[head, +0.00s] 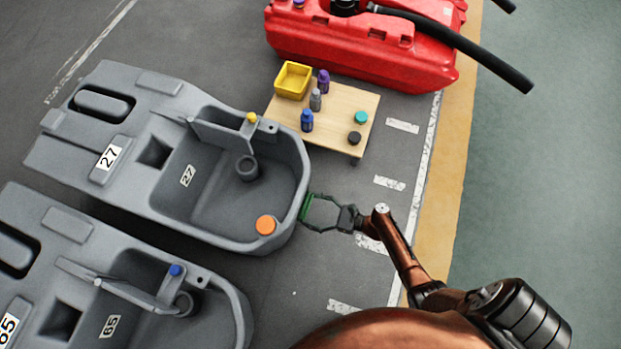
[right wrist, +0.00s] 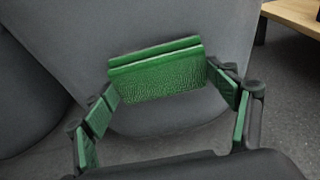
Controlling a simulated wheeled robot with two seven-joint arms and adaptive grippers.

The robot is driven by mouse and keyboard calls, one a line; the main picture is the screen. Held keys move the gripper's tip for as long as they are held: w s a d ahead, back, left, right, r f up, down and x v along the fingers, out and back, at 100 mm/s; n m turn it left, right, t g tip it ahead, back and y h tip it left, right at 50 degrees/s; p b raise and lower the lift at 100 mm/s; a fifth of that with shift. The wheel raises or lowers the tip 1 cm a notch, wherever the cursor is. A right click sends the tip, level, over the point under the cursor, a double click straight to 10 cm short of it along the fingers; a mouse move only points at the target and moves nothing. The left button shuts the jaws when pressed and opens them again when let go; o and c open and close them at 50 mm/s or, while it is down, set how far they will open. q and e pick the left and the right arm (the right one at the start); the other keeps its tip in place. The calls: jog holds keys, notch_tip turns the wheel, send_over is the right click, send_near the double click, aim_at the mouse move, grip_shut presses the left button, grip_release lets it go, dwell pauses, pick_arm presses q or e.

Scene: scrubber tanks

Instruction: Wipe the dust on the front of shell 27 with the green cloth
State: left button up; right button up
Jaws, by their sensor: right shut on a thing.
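Shell 27 (head: 214,153) is a grey tank with an open basin and white labels reading 27, at the centre left of the head view. My right gripper (head: 309,210) is at the outside of its rounded right end. The gripper is shut on the green cloth (right wrist: 157,75), which looks like a folded green pad between the fingertips. In the right wrist view the cloth is right in front of the grey shell wall (right wrist: 225,40); I cannot tell whether it touches. No dust can be made out. My left gripper is not in view.
A low wooden table (head: 344,108) with a yellow bin (head: 293,80), several bottles and two round caps stands just beyond the shell. A red tank (head: 360,50) with a black hose is behind. Shell 65 (head: 150,310) is nearer. Floor right of the shell is clear.

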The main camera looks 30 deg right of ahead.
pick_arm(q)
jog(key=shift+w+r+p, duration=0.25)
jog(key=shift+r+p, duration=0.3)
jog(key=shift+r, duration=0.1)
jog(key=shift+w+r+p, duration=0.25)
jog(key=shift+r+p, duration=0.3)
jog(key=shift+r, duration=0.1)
pick_arm(e)
jog(key=s+a, duration=0.3)
jog(key=a, duration=0.3)
jog(key=shift+s, duration=0.4)
jog(key=shift+s+d, duration=0.1)
jog(key=shift+s+d+f, duration=0.15)
jog(key=shift+s+d, duration=0.8)
jog(key=shift+s, duration=0.2)
jog(key=shift+s+d+f, duration=0.15)
jog(key=shift+s+d, duration=0.8)
jog(key=shift+s, duration=0.2)
jog(key=shift+s+d+f, duration=0.15)
jog(key=shift+s+d, duration=0.75)
jog(key=shift+s, duration=0.25)
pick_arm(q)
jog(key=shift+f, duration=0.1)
pick_arm(e)
jog(key=shift+f, duration=0.1)
